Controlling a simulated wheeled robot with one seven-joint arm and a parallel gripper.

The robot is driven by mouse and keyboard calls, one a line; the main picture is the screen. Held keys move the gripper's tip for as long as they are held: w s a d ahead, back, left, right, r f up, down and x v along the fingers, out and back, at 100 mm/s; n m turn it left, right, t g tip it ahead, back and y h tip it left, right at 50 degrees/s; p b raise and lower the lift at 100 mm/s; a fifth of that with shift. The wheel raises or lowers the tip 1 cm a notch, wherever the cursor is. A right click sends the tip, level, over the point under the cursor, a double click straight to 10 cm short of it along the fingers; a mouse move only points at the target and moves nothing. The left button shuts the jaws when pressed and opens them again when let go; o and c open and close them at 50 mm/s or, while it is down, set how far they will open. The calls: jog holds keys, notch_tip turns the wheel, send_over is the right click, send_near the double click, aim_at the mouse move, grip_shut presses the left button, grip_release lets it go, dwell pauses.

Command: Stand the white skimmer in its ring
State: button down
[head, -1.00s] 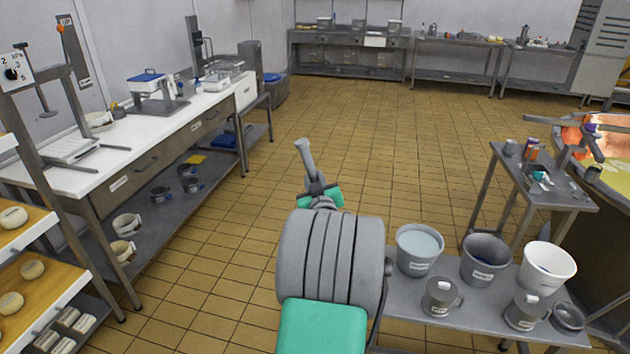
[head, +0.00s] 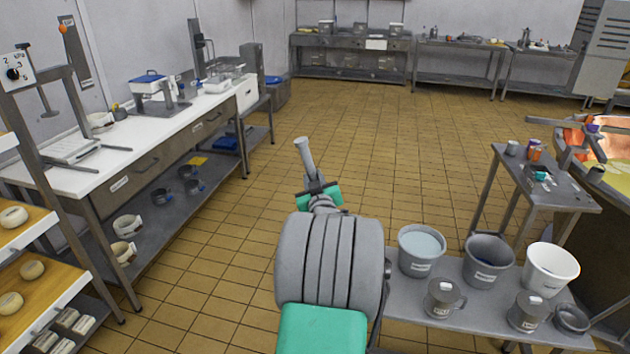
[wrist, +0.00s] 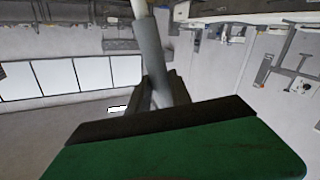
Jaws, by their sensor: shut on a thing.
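My gripper (head: 320,192) is out in front of me over the open tiled floor, in the middle of the head view. It is shut on a grey rod-like handle (head: 305,157), which sticks up and tilts left. The handle also shows in the wrist view (wrist: 153,50), rising from between the dark fingers of my gripper (wrist: 163,98). No white skimmer head can be made out on it, so I cannot tell for sure that it is the skimmer. I cannot pick out the ring in either view.
A low bench (head: 400,308) at right front holds buckets and jugs. Behind it stand a small side table (head: 560,197) and a copper vat (head: 612,142). A long white-topped workbench (head: 75,178) and a cheese rack (head: 55,290) line the left. The middle floor is clear.

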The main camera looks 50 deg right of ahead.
jog(key=shift+w+b, duration=0.3)
jog(key=shift+b, duration=0.05)
jog(key=c, duration=1.6)
grip_release()
jog(key=shift+o, duration=0.8)
jog(key=shift+w+d+f, duration=0.15)
jog(key=shift+w+f, duration=0.05)
jog(key=shift+w, duration=0.05)
jog(key=o, duration=0.3)
jog(key=shift+s, duration=0.15)
jog(key=shift+o, duration=0.2)
